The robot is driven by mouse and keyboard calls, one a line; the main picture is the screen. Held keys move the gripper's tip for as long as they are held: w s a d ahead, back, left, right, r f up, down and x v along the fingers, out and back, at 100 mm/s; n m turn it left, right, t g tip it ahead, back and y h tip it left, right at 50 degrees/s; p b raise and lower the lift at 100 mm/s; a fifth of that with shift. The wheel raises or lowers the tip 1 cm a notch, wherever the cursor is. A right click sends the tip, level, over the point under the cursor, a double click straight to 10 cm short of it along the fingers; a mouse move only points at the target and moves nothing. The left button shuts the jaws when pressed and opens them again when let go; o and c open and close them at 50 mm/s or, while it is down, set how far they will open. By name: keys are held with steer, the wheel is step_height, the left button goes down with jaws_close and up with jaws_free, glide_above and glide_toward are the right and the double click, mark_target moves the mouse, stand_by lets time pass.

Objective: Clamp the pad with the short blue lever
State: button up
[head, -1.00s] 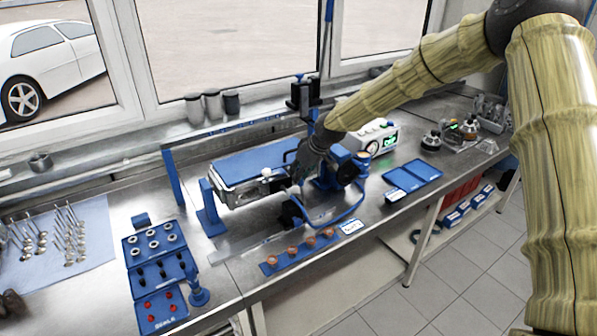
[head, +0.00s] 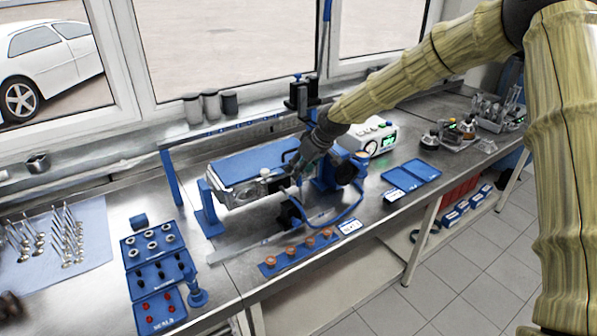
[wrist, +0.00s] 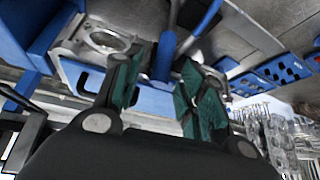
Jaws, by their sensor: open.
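In the head view, a blue slab (head: 256,160), possibly the pad, lies over a silver metal block (head: 243,192) in the blue bench fixture. My gripper (head: 299,177) is over the right end of this fixture, pointing down. In the wrist view, my gripper (wrist: 157,82) is open with its two green-padded fingers apart. A short blue bar (wrist: 165,57), which looks like the lever, shows between the fingers. I cannot tell whether they touch it. The silver block (wrist: 104,38) with a round opening is beside the left finger. In the head view my gripper hides the lever area.
A blue hose (head: 351,208) curves in front of the fixture. A blue strip with copper-coloured parts (head: 269,265) lies at the front edge. A blue parts tray (head: 156,278) is at left, a flat blue tray (head: 411,174) at right. A white instrument box (head: 373,135) stands behind.

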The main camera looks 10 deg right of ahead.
steer(key=v, duration=0.9)
steer(key=shift+d, duration=0.1)
